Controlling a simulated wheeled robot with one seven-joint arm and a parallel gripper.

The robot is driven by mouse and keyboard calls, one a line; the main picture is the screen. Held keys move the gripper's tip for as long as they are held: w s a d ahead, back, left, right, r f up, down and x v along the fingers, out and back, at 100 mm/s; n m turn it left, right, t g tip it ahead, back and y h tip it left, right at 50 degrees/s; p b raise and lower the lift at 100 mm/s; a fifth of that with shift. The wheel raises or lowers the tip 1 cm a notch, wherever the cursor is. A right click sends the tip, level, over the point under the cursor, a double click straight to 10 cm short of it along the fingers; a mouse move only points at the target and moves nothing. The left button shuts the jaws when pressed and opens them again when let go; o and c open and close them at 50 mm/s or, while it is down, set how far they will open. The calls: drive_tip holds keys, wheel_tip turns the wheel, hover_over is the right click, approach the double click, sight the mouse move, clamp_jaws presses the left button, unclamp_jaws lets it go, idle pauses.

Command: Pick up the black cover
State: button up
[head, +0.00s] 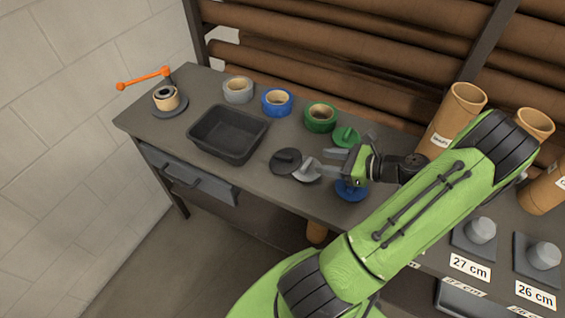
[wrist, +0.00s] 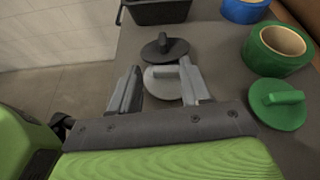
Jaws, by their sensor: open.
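The black cover (head: 285,162) is a round dark disc with a raised grip, lying flat on the table. In the wrist view the black cover (wrist: 165,50) lies just beyond my fingertips. My gripper (head: 324,163) is open and points left toward it. In the wrist view my gripper (wrist: 160,78) has its fingers on either side of a grey cover (wrist: 162,84), which lies nearer than the black one. The grey cover (head: 306,171) also shows in the head view, partly behind a finger. I cannot tell whether the fingers touch it.
A black tray (head: 262,123) stands to the left of the covers. A green cover (head: 347,135) and a blue cover (head: 351,190) lie near my gripper. Grey, blue (head: 277,102) and green (head: 320,117) tape rolls stand behind. The table's front edge is close.

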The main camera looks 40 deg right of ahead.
sight(287, 156)
drive_tip(key=b+x, duration=0.3)
drive_tip(key=x, duration=0.9)
drive_tip(key=shift+w+f+b, duration=0.2)
drive_tip(key=shift+w+b, duration=0.15)
drive_tip(key=shift+b, duration=0.05)
drive_tip(key=shift+s, duration=0.1)
drive_tip(key=shift+c, duration=0.3)
clamp_jaws()
